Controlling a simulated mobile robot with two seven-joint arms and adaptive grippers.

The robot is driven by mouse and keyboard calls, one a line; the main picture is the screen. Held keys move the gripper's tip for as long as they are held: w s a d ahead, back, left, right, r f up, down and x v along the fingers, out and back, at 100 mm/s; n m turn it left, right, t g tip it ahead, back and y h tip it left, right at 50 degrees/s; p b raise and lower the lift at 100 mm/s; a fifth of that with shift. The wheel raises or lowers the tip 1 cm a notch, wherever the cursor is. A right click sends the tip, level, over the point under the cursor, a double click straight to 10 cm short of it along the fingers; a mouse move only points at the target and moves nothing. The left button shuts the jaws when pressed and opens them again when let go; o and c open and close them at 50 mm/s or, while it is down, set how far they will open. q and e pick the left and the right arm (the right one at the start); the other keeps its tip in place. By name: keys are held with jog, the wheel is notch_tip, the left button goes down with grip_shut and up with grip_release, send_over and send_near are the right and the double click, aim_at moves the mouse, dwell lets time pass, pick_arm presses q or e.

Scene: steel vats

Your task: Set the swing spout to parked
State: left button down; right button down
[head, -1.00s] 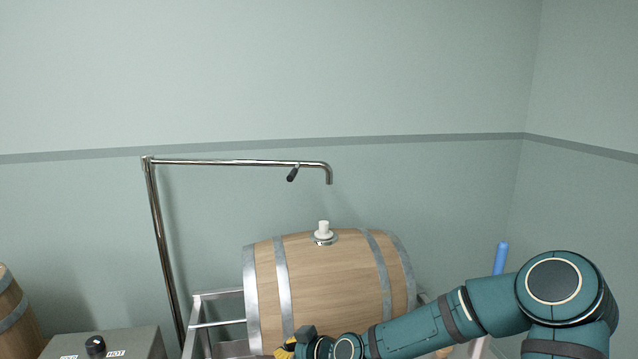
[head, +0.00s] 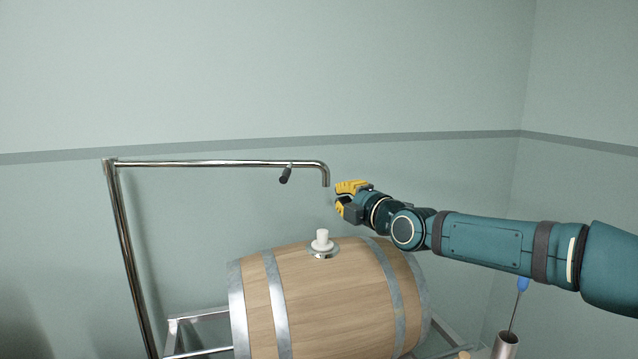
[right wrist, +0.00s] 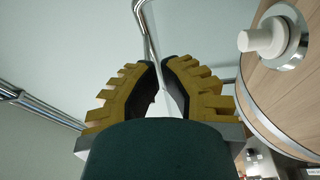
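The swing spout (head: 220,163) is a chrome tube running right from the top of a chrome post (head: 128,255), with a downturned outlet above the barrel. A dark handle (head: 286,175) hangs from the tube near the outlet. My right gripper (head: 340,196), with yellow fingers, is just right of the outlet, apart from it in the picture. Its fingers are parted with nothing clearly held; in the right wrist view its fingertips (right wrist: 163,62) show a narrow gap. Chrome tubing (right wrist: 143,22) appears beyond them there. My left gripper is out of view.
A wooden barrel (head: 335,295) with a white bung (head: 322,238) lies on a metal rack (head: 200,318) below the spout. A metal cylinder (head: 506,345) with a blue-handled tool (head: 522,285) stands at lower right. The wall above the spout is clear.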

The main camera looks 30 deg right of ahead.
aim_at(323, 180)
jog(key=shift+w+d+b, duration=0.1)
jog(key=shift+w+d, duration=0.3)
jog(key=shift+w, duration=1.7)
jog(key=shift+w+d+b, duration=0.15)
jog(key=shift+w+d, duration=0.2)
jog(key=shift+w, duration=1.75)
jog(key=shift+w+d+b, duration=0.1)
jog(key=shift+w+d, duration=0.3)
jog(key=shift+w, duration=1.7)
jog(key=shift+r, duration=0.1)
